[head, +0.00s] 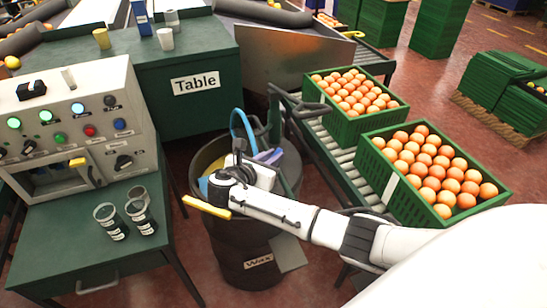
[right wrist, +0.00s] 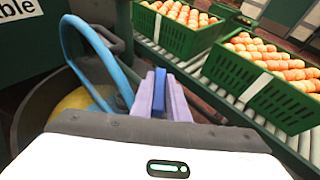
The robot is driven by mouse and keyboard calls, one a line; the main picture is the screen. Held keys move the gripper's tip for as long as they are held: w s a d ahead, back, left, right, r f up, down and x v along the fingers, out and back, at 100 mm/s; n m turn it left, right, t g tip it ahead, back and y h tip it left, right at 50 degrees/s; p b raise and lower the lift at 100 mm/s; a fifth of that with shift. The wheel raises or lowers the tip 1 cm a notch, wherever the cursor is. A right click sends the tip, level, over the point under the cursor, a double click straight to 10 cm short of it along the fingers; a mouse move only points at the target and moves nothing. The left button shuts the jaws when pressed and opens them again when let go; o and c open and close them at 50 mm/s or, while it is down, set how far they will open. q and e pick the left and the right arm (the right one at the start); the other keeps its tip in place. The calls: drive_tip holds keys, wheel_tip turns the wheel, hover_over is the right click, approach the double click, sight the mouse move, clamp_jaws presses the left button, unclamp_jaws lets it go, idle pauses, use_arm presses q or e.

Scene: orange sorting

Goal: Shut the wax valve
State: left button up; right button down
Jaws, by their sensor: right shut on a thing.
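The wax barrel (head: 245,262), a dark drum labelled "Wax", stands in the middle of the head view. My right gripper (head: 266,158) is over its top, with lilac fingers. In the right wrist view my right gripper (right wrist: 160,98) is shut on a narrow blue piece (right wrist: 159,90), seemingly the wax valve's handle. The valve's body is hidden behind my wrist and fingers. My left gripper is not in view.
Two green crates of oranges (head: 380,190) stand on the roller conveyor (head: 340,150) right of the barrel. A yellow bar (head: 205,207) sticks out before the barrel.

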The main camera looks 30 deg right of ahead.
drive_tip(key=shift+m+g+h, duration=0.4)
drive_tip(key=shift+m, duration=0.1)
drive_tip(key=c, duration=1.7)
unclamp_jaws()
